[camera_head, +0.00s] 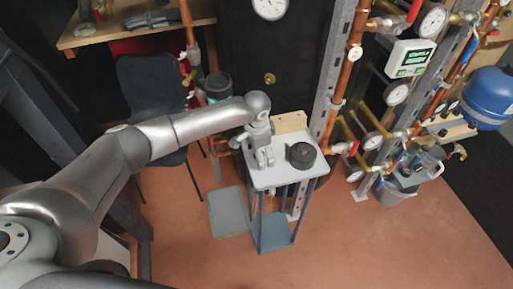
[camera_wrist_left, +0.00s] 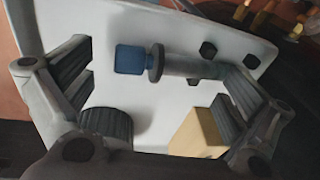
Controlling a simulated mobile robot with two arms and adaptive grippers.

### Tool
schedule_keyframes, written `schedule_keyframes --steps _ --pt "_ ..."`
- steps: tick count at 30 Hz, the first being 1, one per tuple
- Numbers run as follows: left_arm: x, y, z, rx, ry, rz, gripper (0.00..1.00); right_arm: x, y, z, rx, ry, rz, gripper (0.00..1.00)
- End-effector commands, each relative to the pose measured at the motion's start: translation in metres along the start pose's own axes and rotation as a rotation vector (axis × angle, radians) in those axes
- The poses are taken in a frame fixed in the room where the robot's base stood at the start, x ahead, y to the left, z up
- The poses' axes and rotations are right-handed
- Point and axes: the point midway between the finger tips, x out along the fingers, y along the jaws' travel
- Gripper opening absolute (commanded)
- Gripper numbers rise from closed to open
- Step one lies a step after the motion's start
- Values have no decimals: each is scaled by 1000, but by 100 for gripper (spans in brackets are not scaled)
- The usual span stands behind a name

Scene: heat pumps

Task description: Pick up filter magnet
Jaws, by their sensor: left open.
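The part that looks like the filter magnet, a grey rod (camera_wrist_left: 190,66) with a black collar and a blue end, lies on the white tabletop in the left wrist view. My left gripper (camera_wrist_left: 160,88) is open, its fingers on either side of this part. The right finger overlaps the rod's end in the picture; I cannot tell if they touch. In the head view my left gripper (camera_head: 264,157) is low over the small table (camera_head: 275,181), and I cannot make out the rod there. My right gripper is not in view.
A wooden block (camera_head: 289,122) stands at the table's back edge; a black round part (camera_head: 301,155) sits on its right side. Black hexagonal pieces (camera_wrist_left: 208,50) lie near the rod. Copper pipes (camera_head: 342,88) and gauges stand to the right. A chair (camera_head: 150,85) is behind my left arm.

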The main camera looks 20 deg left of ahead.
Motion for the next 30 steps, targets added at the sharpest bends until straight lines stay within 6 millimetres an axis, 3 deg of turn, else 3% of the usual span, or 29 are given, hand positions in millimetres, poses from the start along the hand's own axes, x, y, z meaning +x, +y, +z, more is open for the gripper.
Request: schedule_keyframes --steps 2,21,30 --pt "0 0 0 0 0 0 96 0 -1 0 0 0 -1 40" --pt "0 0 1 -1 -2 0 15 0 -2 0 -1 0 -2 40" --pt "1 -2 1 -3 -1 -4 11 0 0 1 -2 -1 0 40"
